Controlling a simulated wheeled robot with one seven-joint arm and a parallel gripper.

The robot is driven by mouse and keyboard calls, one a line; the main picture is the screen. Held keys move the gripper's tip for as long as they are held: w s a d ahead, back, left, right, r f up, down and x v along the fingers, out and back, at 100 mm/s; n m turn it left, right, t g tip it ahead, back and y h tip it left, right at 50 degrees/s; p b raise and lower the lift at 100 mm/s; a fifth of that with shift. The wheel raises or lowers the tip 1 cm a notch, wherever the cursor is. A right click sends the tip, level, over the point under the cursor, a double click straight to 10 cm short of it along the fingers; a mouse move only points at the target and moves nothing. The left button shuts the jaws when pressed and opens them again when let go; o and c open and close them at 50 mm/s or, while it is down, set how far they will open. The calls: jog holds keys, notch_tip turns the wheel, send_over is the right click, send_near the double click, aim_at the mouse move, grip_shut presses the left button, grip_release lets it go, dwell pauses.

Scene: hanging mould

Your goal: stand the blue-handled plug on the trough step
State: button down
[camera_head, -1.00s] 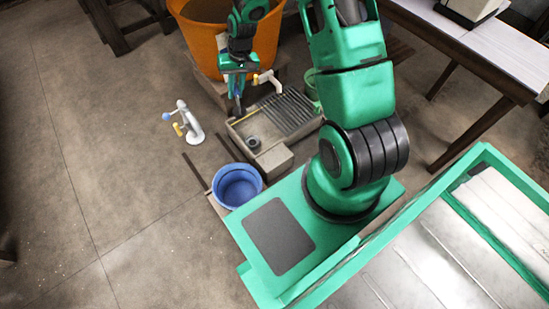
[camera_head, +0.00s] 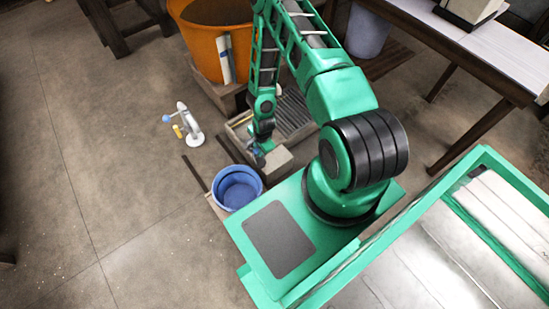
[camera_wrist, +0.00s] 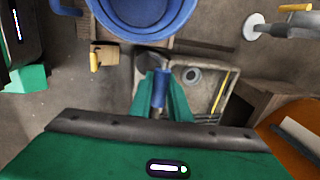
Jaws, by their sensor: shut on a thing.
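My gripper (camera_wrist: 160,92) is shut on the blue handle of the plug (camera_wrist: 159,88), which sits between the two green fingers in the wrist view. The plug's dark lower end points away from the gripper, and its contact with anything below is unclear. In the head view my gripper (camera_head: 260,150) is low at the near-left end of the trough (camera_head: 238,126). A pale block-like step (camera_head: 280,161) is at the trough's near end, just right of the gripper. The wrist view shows the trough floor with a round drain (camera_wrist: 191,76). My arm hides part of the trough.
A blue bucket (camera_head: 237,188) stands close to the gripper, near side. A white tap-like fitting (camera_head: 193,130) with blue and yellow parts stands on the floor to the left. A large orange tub (camera_head: 205,50) is behind the trough. Open floor lies left.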

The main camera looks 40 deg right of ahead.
jog(key=w+d+f, duration=0.3)
jog(key=d+f, duration=0.8)
jog(key=shift+w, duration=0.15)
jog(key=c, duration=1.7)
grip_release()
jog(key=shift+o, duration=0.2)
